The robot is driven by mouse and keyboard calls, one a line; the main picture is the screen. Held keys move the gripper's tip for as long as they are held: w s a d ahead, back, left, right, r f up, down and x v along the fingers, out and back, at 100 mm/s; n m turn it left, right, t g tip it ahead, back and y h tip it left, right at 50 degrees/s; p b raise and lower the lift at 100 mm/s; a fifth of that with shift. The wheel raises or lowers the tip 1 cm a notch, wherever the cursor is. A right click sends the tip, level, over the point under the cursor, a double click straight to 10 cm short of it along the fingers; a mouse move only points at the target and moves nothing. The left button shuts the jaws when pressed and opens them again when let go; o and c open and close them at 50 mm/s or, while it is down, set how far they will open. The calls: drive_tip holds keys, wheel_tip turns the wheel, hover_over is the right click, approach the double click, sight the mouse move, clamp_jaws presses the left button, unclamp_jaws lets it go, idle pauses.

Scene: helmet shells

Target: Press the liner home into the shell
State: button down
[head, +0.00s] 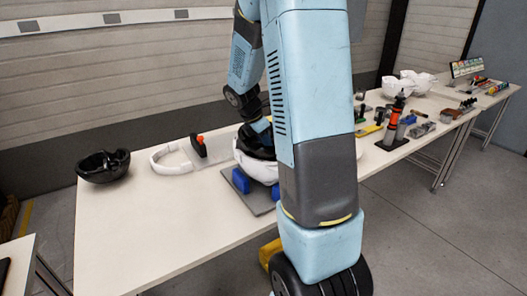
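A white helmet shell (252,170) sits on a grey plate (259,201) between blue blocks (240,181). My arm column hides its right part. A dark liner (246,147) shows in the shell's opening. How deep it sits cannot be told. My arm reaches down behind the column, and its end, my gripper (262,139), is at the liner and shell opening. Its fingertips are dark and mostly hidden, so neither its opening nor contact with the liner can be made out.
A black helmet-like shell (103,167) lies at the table's left end. Tools, an orange-and-black bottle (396,112) and white shells (410,84) crowd the right. The table's front left is clear.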

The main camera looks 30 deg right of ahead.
drive_tip(key=shift+w+d+f, duration=0.15)
drive_tip(key=shift+w+f, duration=0.5)
drive_tip(key=shift+f, duration=1.65)
drive_tip(key=c, duration=1)
unclamp_jaws()
drive_tip(key=shift+r, duration=0.1)
